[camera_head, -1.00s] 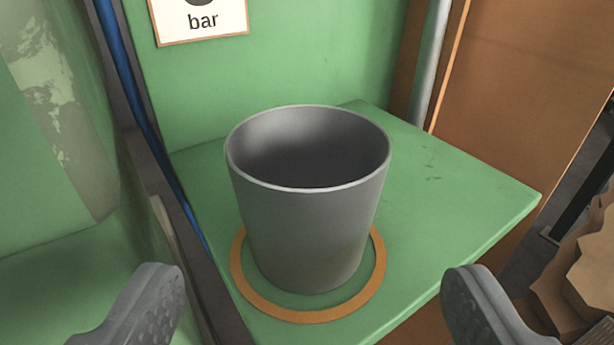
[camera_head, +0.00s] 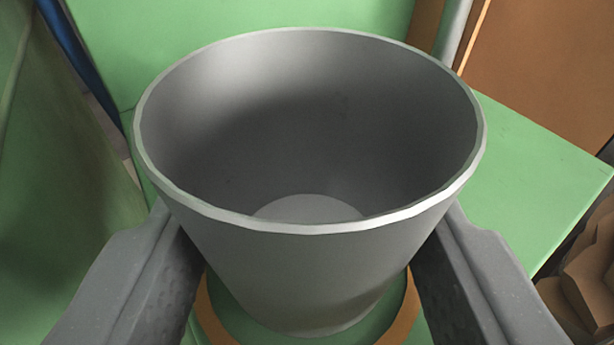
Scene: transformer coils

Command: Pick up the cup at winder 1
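The grey, empty cup (camera_head: 310,265) stands upright and fills the middle of the view, with its open mouth towards the camera. Its base is inside the orange ring (camera_head: 405,318) on the green shelf (camera_head: 540,185). My gripper (camera_head: 308,245) has one finger on each side of the cup, below the rim. Both fingers look pressed against the cup's wall. The fingertips are partly hidden behind the cup and its rim.
A green panel (camera_head: 110,45) stands close behind the cup and a green wall (camera_head: 50,170) is at the left. A brown panel (camera_head: 545,70) is at the back right. Brown, jagged-edged pieces (camera_head: 590,285) lie beyond the shelf's right edge.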

